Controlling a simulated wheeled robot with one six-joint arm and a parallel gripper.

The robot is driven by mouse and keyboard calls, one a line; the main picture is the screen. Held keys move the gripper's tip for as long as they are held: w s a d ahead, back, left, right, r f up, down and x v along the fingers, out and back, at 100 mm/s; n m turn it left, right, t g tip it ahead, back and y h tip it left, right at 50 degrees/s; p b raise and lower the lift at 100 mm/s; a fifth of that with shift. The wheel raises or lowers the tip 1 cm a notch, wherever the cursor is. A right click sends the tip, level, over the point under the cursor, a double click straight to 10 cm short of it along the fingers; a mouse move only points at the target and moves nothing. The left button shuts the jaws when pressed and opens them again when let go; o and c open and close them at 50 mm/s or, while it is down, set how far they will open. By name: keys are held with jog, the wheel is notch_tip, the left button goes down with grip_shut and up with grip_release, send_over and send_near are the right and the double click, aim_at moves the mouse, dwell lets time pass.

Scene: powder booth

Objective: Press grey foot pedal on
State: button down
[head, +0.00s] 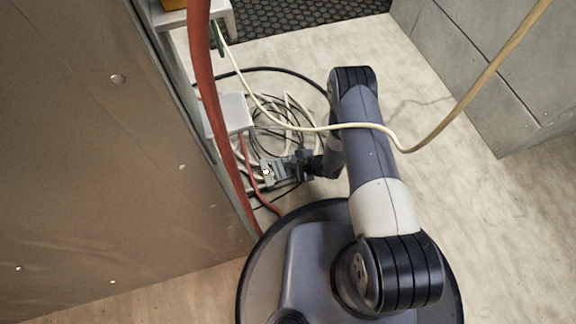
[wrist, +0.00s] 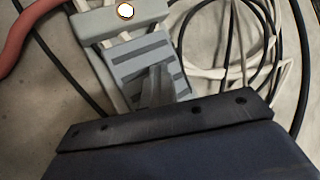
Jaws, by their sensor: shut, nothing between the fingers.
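The grey foot pedal (wrist: 130,66) has a tread with dark stripes and a grey housing behind it. A round lamp (wrist: 125,11) on the housing looks bright, pale yellow with a gold rim. In the head view the pedal (head: 274,177) is small, on the floor among cables. My gripper (wrist: 157,72) is shut and empty, and its fingertips lie over the striped tread in the wrist view. In the head view my gripper (head: 291,168) is just right of the pedal. I cannot tell whether the fingertips touch the tread or whether it is pushed down.
Black and cream cables (head: 283,120) lie coiled around the pedal. A red hose (head: 207,85) hangs along the metal panel (head: 110,150) at left. A white box (head: 231,114) stands behind the pedal. The floor at right is clear.

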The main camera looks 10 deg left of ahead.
jog(key=shift+r+p, duration=1.6)
jog(key=shift+r, duration=1.25)
jog(key=c, duration=2.2)
grip_release()
